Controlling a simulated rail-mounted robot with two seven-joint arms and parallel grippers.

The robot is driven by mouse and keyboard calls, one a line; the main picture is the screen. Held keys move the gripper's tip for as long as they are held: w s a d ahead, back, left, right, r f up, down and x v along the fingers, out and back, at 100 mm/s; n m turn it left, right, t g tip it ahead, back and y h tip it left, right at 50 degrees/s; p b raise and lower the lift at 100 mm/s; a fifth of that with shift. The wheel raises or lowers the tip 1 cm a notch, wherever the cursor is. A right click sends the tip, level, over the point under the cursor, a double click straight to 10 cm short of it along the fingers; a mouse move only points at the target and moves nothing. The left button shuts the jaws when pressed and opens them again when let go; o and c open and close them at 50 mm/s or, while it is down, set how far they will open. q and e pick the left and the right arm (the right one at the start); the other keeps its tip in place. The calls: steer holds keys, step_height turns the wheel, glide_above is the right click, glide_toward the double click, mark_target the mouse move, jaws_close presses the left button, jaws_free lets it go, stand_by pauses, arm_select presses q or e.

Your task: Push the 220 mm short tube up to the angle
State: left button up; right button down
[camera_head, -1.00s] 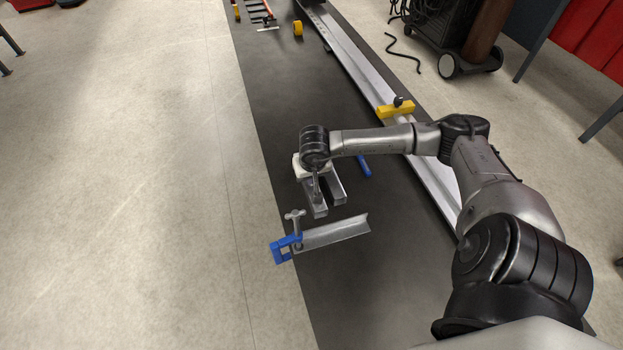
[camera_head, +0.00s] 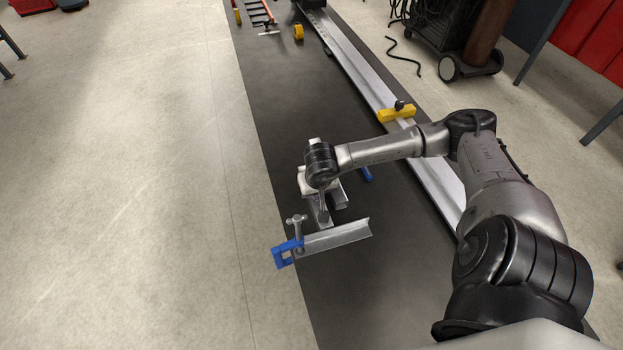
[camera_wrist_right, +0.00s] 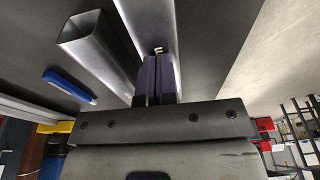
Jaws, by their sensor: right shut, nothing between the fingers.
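The angle (camera_head: 338,236) is a grey metal profile lying across the dark table's near end, its left end at a blue clamp (camera_head: 284,254). Two grey square tubes lie side by side pointing at it. The left tube (camera_head: 312,208) has its near end at or very close to the angle; I cannot tell whether they touch. The right tube (camera_head: 341,198) ends short of it. My right gripper (camera_head: 323,214) is low over the left tube. In the right wrist view its fingers (camera_wrist_right: 157,78) are shut and empty, against or just above a tube (camera_wrist_right: 135,38). My left gripper is out of view.
A blue marker-like object (camera_head: 367,174) lies right of the tubes. A long pale rail with a yellow block (camera_head: 397,113) runs along the table's right side. Tools and a yellow roll (camera_head: 298,32) lie at the far end. The table's middle is clear.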

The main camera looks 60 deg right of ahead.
steer(key=shift+s+a+f, duration=0.2)
steer(key=shift+s+f, duration=0.15)
steer(key=shift+f, duration=0.15)
steer(key=shift+r, duration=0.45)
steer(key=shift+s+a+r+p, duration=0.2)
steer(key=shift+p, duration=0.15)
steer(key=shift+s+a, duration=0.1)
steer(key=shift+b, duration=0.35)
steer(key=shift+r, duration=0.15)
arm_select(q)
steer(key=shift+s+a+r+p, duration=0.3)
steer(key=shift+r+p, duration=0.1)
steer(key=shift+p, duration=0.05)
arm_select(e)
steer(key=s+a, duration=0.7)
steer(key=shift+s+a+r, duration=0.1)
steer(key=shift+s+a, duration=0.25)
steer(key=shift+a, duration=0.05)
steer(key=c, duration=1.8)
jaws_free()
